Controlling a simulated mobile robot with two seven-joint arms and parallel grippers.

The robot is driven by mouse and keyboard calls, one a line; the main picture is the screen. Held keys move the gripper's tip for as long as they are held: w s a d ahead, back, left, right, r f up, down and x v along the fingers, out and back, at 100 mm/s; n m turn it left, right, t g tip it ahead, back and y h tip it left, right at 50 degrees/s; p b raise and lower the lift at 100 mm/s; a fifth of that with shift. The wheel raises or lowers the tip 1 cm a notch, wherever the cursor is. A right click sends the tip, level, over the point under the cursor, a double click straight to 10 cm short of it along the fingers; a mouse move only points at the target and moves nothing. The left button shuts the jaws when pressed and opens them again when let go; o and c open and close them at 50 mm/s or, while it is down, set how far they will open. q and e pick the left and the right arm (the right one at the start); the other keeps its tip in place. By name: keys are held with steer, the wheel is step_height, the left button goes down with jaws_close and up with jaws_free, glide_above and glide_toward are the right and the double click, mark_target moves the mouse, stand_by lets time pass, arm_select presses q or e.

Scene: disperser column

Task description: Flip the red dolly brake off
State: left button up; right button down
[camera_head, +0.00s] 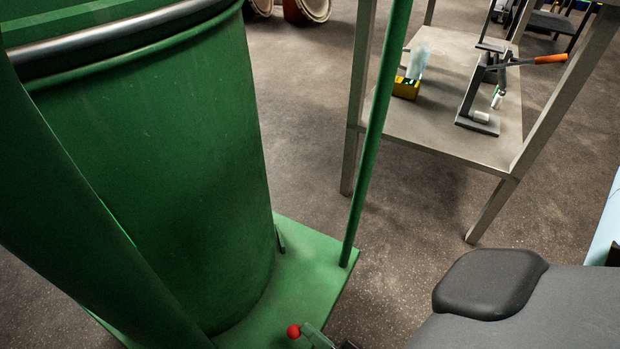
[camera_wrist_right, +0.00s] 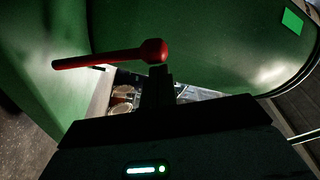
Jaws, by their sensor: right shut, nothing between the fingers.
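The red dolly brake lever ends in a red ball (camera_head: 293,331), low in the head view above the green dolly plate (camera_head: 305,285). In the right wrist view the red brake lever (camera_wrist_right: 105,58) lies almost level, with its rounded end at the right. My right gripper (camera_head: 316,337) comes in from the lower right, its tips close beside the red ball. In the wrist view my right gripper (camera_wrist_right: 161,72) is shut and empty, just below the rounded end. I cannot tell if they touch. My left gripper is out of view.
A large green drum (camera_head: 160,150) stands on the dolly at the left. A green upright post (camera_head: 378,130) rises from the plate's right corner. A metal table (camera_head: 440,120) with a lever press (camera_head: 485,90) and a yellow box (camera_head: 407,87) stands behind. Open floor lies between.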

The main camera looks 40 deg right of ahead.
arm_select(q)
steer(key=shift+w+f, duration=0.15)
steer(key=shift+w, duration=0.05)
arm_select(e)
steer(key=shift+s+a+f, duration=0.2)
steer(key=shift+a+f, duration=0.1)
steer(key=shift+a, duration=0.3)
